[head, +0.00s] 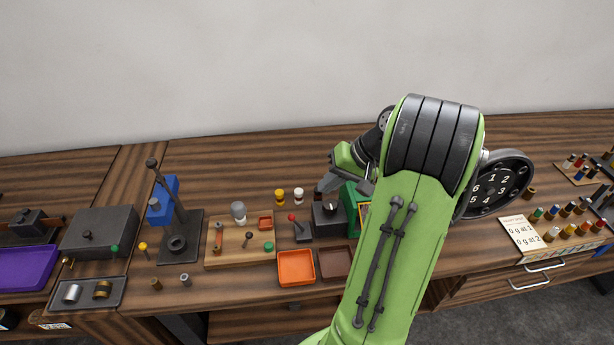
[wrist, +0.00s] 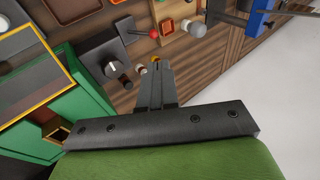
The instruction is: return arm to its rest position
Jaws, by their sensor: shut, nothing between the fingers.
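My green arm reaches over the bench in the head view, and my gripper (head: 328,184) is at its far end, just above and behind a black box with a knob (head: 330,208). In the wrist view my gripper (wrist: 157,66) has its fingers together with nothing between them. The black knob box (wrist: 112,66) is to the left of the fingers there, apart from them. The arm hides part of a green box (head: 350,202) and the bench in front of it.
A red-handled lever (head: 298,228), an orange tray (head: 296,267), a brown tray (head: 336,263) and a wooden board (head: 226,252) stand near the arm. A black numbered dial (head: 496,185) is right of it. A dark post (head: 170,200) rises at left. Above the bench is open room before the wall.

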